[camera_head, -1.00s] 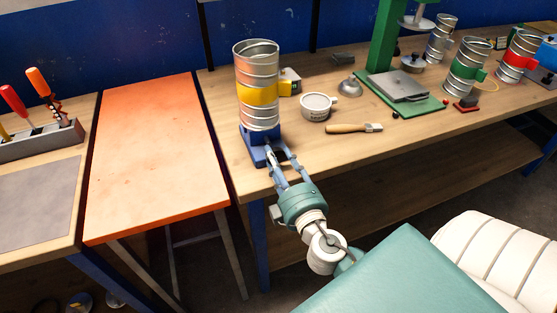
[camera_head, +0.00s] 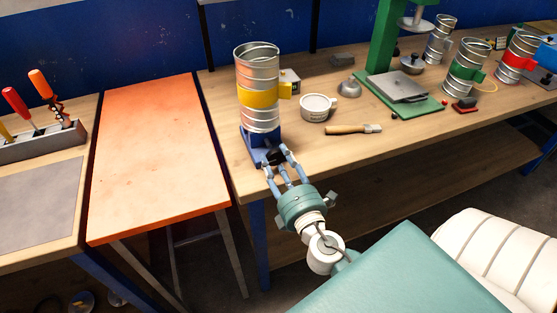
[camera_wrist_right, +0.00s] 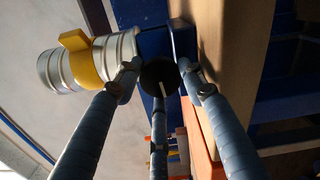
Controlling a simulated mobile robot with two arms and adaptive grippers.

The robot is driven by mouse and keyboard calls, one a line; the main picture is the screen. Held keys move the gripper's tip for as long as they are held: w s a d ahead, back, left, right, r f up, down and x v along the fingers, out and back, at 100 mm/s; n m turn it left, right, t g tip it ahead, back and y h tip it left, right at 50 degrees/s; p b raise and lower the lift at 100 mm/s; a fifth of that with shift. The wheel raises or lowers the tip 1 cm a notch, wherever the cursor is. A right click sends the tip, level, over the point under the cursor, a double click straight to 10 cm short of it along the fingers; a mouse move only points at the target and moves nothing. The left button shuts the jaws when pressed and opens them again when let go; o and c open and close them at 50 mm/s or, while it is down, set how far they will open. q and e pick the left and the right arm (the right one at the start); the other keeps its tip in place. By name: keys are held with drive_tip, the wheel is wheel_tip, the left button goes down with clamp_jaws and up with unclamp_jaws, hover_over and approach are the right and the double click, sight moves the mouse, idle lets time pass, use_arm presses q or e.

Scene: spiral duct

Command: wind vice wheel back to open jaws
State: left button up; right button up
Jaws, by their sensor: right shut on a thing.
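The blue vice (camera_head: 251,147) stands at the front left edge of the wooden bench. A spiral duct with a yellow band (camera_head: 257,95) stands upright in it; whether the jaws press on it cannot be told. The vice wheel (camera_head: 273,157) is dark and faces the front, and it also shows in the right wrist view (camera_wrist_right: 160,77). My right gripper (camera_head: 282,164) has its fingers around the wheel and is shut on it. In the right wrist view the fingertips (camera_wrist_right: 165,76) sit at the wheel's rim. My left gripper is not in view.
An orange-topped table (camera_head: 155,160) stands left of the bench. On the bench are a white cup (camera_head: 318,106), a wooden-handled brush (camera_head: 352,129) and a green press (camera_head: 400,95). Other ducts with green (camera_head: 467,72) and red (camera_head: 519,56) bands stand at the right.

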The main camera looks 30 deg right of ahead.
drive_tip(key=shift+a+n, duration=0.2)
drive_tip(key=shift+n, duration=0.1)
drive_tip(key=o, duration=1.2)
drive_tip(key=shift+a, duration=0.1)
drive_tip(key=shift+c, duration=0.2)
drive_tip(key=shift+f, duration=0.15)
drive_tip(key=shift+s+f, duration=0.15)
drive_tip(key=shift+s, duration=0.25)
drive_tip(key=v, duration=0.7)
drive_tip(key=shift+r, duration=0.3)
